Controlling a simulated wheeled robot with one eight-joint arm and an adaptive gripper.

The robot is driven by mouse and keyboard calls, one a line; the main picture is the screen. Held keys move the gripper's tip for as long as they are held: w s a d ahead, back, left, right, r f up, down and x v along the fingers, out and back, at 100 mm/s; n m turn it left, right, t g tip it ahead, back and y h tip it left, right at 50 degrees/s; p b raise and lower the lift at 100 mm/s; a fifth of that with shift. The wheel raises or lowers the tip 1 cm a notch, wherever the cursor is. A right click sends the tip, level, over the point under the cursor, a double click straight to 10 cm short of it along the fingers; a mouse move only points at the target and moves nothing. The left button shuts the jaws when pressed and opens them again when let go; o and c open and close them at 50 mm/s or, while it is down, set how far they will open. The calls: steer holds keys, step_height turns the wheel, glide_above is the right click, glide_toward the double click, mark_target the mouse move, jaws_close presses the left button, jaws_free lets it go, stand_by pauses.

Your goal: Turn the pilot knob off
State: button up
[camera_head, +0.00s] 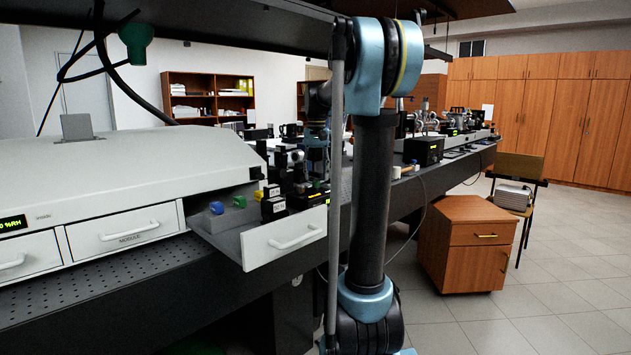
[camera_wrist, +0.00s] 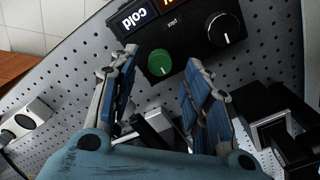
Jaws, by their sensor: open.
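A black control box (camera_wrist: 190,36) fills the top of the wrist view. It carries a green knob (camera_wrist: 161,63) with a pale pointer mark and, to its right, a black knob (camera_wrist: 224,29) with a white mark. The green knob shows in the gap and looks untouched. In the head view my arm hides the gripper's surroundings.
The box stands on a perforated grey board (camera_wrist: 80,92). Dark metal fixtures (camera_wrist: 265,120) crowd the right side, and a white block (camera_wrist: 33,117) lies at left. In the head view an open drawer (camera_head: 285,240) stands left of my arm. Floor (camera_head: 560,275) is clear at right.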

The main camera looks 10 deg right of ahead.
step_height(320, 180, up, 9)
stand_by(0.4)
